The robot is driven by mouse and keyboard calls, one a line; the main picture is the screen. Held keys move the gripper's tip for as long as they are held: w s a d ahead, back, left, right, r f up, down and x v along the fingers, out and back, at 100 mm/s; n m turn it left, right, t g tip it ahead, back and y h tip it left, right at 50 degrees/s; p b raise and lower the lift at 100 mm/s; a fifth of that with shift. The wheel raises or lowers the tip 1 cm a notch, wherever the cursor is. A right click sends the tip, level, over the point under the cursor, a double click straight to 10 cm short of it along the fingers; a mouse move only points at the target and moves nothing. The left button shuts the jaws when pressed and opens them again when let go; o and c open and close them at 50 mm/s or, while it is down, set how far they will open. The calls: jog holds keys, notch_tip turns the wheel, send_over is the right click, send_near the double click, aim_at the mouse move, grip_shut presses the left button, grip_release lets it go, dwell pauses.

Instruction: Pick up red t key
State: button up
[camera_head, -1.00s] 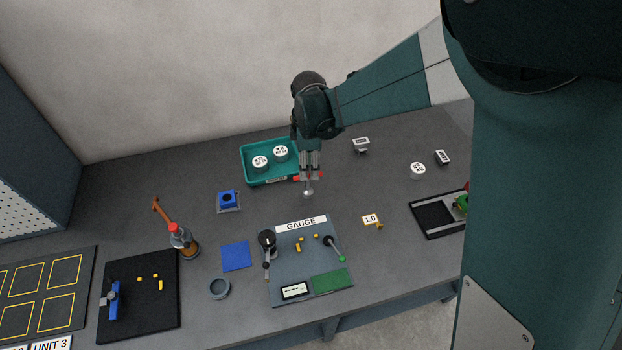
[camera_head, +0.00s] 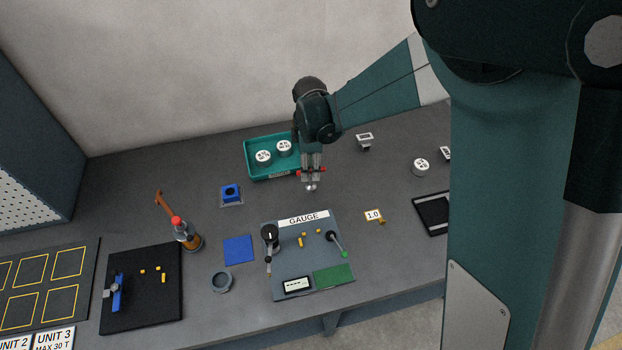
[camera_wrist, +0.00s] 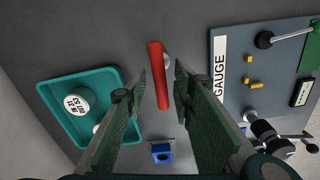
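The red T key shows in the wrist view as a red bar (camera_wrist: 158,75) between my fingers, with a round silver part beside it. In the head view its red handle (camera_head: 323,169) sticks out on both sides of my gripper (camera_head: 312,172), and a silver part shows below the fingertips. My gripper (camera_wrist: 160,82) is open, its fingers on either side of the bar with gaps visible. Most of the key's shaft is hidden.
A teal tray (camera_head: 250,165) with white round parts stands close left of the gripper. A blue block (camera_head: 231,192) lies left in front, and the gauge board (camera_head: 290,240) lies in front.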

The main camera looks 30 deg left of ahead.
aim_at(311, 184)
dwell(0.3)
jog(key=shift+w+d+f, duration=0.1)
jog(key=shift+f, duration=2.5)
grip_shut()
